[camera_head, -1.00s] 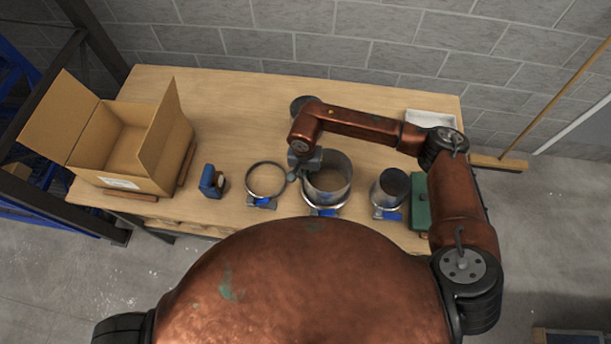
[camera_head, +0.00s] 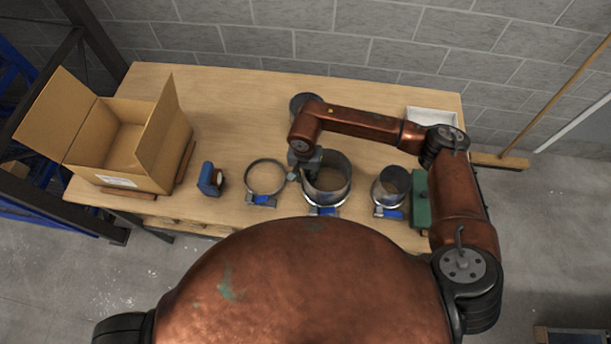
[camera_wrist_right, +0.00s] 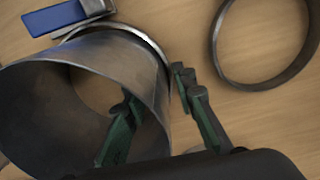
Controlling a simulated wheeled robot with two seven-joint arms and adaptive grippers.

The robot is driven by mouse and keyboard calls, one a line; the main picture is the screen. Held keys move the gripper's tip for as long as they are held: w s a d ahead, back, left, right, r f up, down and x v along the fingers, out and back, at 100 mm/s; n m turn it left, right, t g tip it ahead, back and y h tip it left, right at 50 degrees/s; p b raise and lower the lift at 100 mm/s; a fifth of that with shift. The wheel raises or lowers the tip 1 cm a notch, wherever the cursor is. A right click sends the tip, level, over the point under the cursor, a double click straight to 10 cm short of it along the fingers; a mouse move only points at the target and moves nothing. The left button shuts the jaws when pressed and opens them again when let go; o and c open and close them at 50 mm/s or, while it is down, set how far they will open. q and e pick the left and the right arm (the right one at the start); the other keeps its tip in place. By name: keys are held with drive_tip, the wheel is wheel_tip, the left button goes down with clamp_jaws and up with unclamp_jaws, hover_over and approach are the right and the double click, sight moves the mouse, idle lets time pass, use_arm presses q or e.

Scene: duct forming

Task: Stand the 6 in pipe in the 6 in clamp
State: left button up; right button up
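A wide grey metal pipe (camera_head: 340,170) stands upright on the table at the middle, its lower end inside a ring clamp with a blue latch (camera_head: 323,210). In the right wrist view the pipe (camera_wrist_right: 60,100) fills the left side, with the clamp's blue latch (camera_wrist_right: 55,17) at its base. My right gripper (camera_head: 304,168) is at the pipe's left wall. In the wrist view one finger is inside the pipe and the other outside (camera_wrist_right: 165,110), with room around the wall; it looks open. My left gripper is out of view.
An empty ring clamp (camera_head: 265,178) lies left of the wide pipe. A narrower pipe (camera_head: 393,182) stands in a clamp on the right, beside a green box (camera_head: 421,200). A blue object (camera_head: 207,179), an open cardboard box (camera_head: 120,150) and a white tray (camera_head: 432,117) are also on the table.

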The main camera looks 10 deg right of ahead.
drive_tip(key=shift+r, duration=0.2)
wheel_tip(320, 180, up, 12)
drive_tip(key=shift+a+f, duration=0.1)
drive_tip(key=shift+f, duration=0.1)
idle(0.7)
